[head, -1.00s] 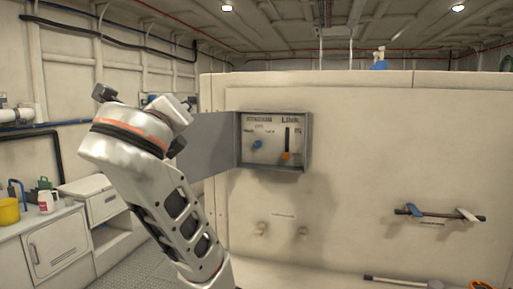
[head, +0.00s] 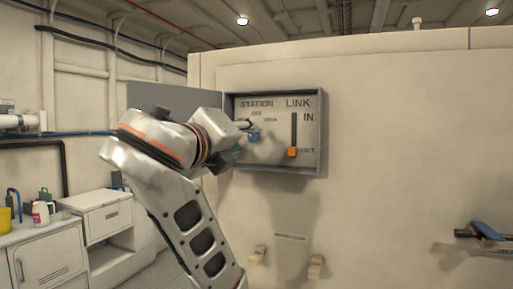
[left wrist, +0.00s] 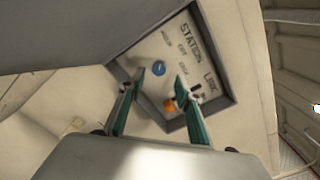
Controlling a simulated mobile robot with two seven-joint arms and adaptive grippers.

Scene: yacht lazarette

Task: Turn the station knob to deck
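The blue station knob (head: 254,138) is on the panel in a grey wall box (head: 322,135), under the word STATION, and my gripper partly covers its surroundings. It also shows in the left wrist view (left wrist: 159,68). Small position labels surround it; which one it points at is too small to tell. My left gripper (left wrist: 160,78) is open, with its teal fingers spread on either side of the knob in that view. In the head view it is in front of the panel's left part; whether it touches the knob I cannot tell. My right gripper is not in view.
A LINK lever with an orange handle (head: 292,152) sits right of the knob, down at OUT. The box's grey door (head: 155,96) stands open to the left. Pegs (head: 315,266) and a blue-handled tool (head: 487,231) are on the wall below and right.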

